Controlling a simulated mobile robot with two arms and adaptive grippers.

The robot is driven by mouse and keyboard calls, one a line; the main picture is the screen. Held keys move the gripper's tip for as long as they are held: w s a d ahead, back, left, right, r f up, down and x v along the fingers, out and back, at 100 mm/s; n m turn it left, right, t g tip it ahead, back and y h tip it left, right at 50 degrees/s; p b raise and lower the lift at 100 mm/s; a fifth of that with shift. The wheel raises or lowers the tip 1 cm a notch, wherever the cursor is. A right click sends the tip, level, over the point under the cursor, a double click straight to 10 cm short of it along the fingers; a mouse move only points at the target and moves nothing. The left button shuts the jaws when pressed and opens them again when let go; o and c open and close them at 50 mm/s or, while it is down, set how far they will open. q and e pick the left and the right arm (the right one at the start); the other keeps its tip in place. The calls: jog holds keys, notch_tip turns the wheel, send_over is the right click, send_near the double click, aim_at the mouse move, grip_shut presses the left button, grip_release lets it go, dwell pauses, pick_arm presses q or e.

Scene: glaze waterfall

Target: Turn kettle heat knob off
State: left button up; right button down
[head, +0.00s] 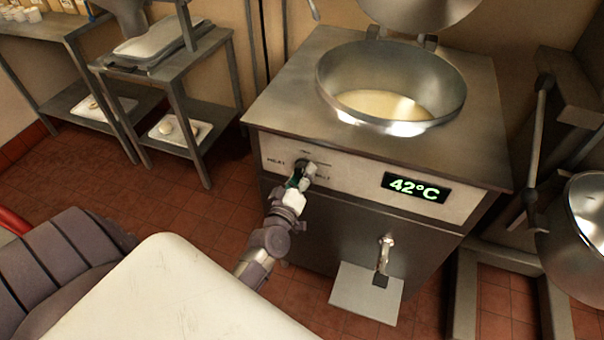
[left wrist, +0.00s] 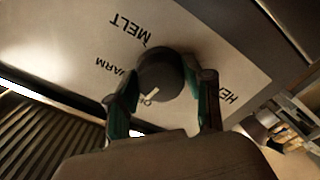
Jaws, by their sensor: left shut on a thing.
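The kettle (head: 392,92) is a steel cabinet with a round open bowl and a pale control panel (head: 345,178) on its front. My left gripper (head: 300,178) is at the panel's left part, where it hides most of the knob. In the left wrist view the dark round heat knob (left wrist: 160,77) sits between the two fingers of my left gripper (left wrist: 163,100), which are shut on it. A white pointer mark shows on the knob's lower edge. MELT, WARM and part of HEAT are readable around it; another label near the pointer is partly hidden. My right gripper is not in view.
A green display (head: 416,187) on the panel reads 42°C. A drain tap (head: 385,252) sticks out below, above a pale plate (head: 366,293). Another steel vessel (head: 588,225) stands at the right. Shelves with trays (head: 180,131) stand at the back left.

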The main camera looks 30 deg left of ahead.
pick_arm(q)
jog(key=shift+n, duration=1.2)
jog(key=shift+r, duration=0.1)
jog(key=o, duration=1.1)
jog(key=shift+o, duration=0.2)
jog(key=v, duration=1.2)
